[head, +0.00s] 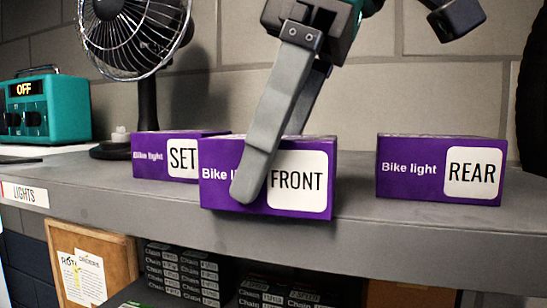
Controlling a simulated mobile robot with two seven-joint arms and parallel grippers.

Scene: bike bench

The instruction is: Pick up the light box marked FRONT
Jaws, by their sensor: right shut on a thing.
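The purple bike light box marked FRONT (300,185) is in the middle of the head view, at the front of the grey shelf. My right gripper (262,165) reaches down from above and is shut on this box. One finger lies across its front face and covers part of the printing; the other passes behind it, its tip hidden. The box looks upright; I cannot tell whether its bottom touches the shelf. My left gripper is not in view.
A purple box marked SET (165,157) stands close behind on the left, and one marked REAR (408,170) stands apart on the right. A fan (147,105) and a teal device reading OFF (62,108) are further left. The shelf (95,205) has stacked boxes below it.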

